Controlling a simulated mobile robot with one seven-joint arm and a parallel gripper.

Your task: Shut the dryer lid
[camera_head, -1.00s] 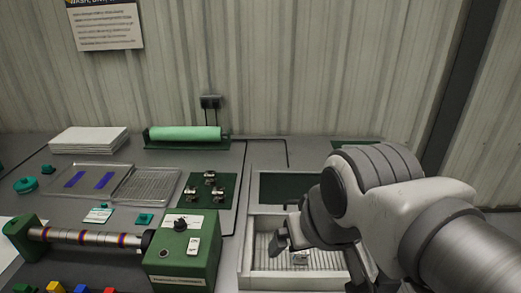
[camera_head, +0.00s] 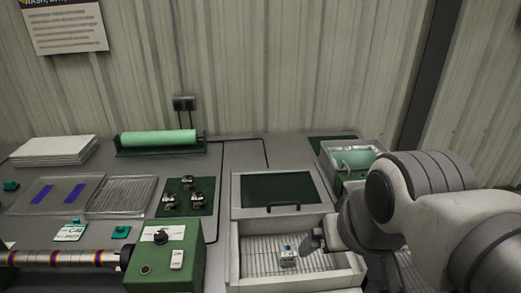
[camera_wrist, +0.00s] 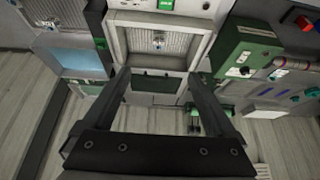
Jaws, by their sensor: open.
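The dryer (camera_head: 241,262) is a pale open box with a wire rack inside. Its lid (camera_head: 236,190), a pale frame with a dark green panel and a dark handle (camera_head: 283,207), is open behind the box; its exact tilt is hard to tell. A small pale and blue item (camera_head: 288,255) sits on the rack. My gripper (camera_head: 312,240) is over the right part of the box, its fingers partly hidden by my wrist. In the wrist view my gripper (camera_wrist: 157,73) is open and empty, with the dryer (camera_wrist: 157,16) beyond the fingertips and the lid (camera_wrist: 155,64) between them.
A green control box (camera_head: 160,262) with a roller stands left of the dryer. A metal tank (camera_head: 350,158) of greenish liquid is behind right. A clear tray (camera_head: 120,196), a green mat (camera_head: 186,205) with small metal parts and a green roll (camera_head: 160,140) lie left.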

